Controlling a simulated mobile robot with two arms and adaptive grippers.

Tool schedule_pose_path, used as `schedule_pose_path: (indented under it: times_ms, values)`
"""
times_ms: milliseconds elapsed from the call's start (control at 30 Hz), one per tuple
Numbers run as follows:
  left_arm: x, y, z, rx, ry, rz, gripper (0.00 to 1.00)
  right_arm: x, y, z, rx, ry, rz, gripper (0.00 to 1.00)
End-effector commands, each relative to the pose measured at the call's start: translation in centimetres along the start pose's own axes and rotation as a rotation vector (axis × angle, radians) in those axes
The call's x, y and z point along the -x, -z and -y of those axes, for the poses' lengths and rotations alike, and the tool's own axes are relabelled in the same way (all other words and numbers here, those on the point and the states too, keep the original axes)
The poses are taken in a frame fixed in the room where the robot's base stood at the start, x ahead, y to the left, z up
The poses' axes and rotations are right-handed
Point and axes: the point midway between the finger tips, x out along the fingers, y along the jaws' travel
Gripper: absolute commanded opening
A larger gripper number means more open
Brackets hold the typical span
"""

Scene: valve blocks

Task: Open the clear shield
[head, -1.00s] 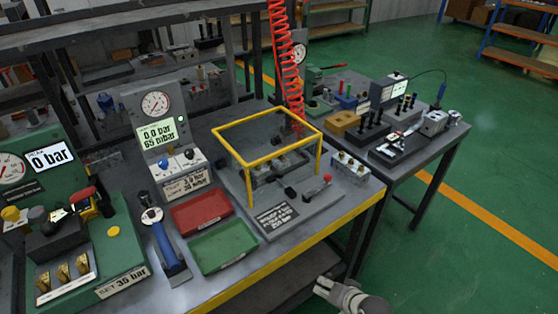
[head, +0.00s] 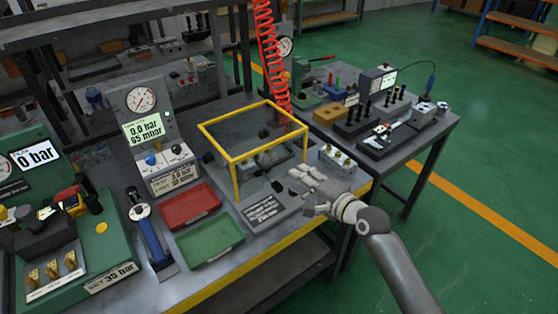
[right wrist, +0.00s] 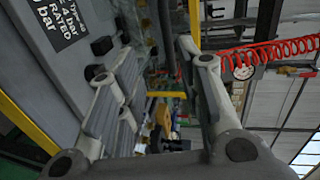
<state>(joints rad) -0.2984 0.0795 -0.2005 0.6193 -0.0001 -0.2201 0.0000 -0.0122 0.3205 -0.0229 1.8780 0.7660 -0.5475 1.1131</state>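The clear shield (head: 270,144) is a see-through box with a yellow frame. It stands closed over a grey fixture on the bench in the head view. A yellow bar, likely part of its frame, shows in the right wrist view (right wrist: 194,25). My right gripper (head: 308,188) is just outside the shield's front right corner, low over the fixture's base plate (head: 262,212). Its fingers stand apart with nothing between them in the right wrist view (right wrist: 157,62). The red-knobbed lever seen earlier on that plate is hidden behind the gripper. My left gripper is not in view.
A red tray (head: 190,207) and a green tray (head: 209,240) lie left of the fixture. A gauge box (head: 150,122) stands behind them. A small valve block (head: 338,160) sits right of the shield. A red coiled hose (head: 268,62) hangs behind it.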

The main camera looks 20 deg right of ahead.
Motion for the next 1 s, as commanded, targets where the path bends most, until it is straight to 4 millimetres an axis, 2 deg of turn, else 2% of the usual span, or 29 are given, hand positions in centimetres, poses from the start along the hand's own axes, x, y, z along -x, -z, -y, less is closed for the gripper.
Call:
schedule_pose_path:
  times_ms: [67, 167, 500, 700, 1000]
  values:
    - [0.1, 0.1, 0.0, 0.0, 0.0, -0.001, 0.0, -0.2, 0.2, 0.9, -0.026, 0.019, 0.001, 0.34]
    - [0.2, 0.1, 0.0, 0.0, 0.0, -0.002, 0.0, -1.0, 0.2, 1.0, -0.033, 0.022, 0.0, 0.34]
    - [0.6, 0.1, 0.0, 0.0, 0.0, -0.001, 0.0, -6.7, 0.2, 1.1, -0.029, 0.021, 0.001, 0.34]
    - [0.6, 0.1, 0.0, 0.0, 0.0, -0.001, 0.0, -9.4, 0.2, 1.1, -0.028, 0.02, 0.001, 0.34]
    - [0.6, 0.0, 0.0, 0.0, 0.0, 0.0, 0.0, -10.8, 0.2, 1.0, -0.027, 0.019, 0.001, 0.34]
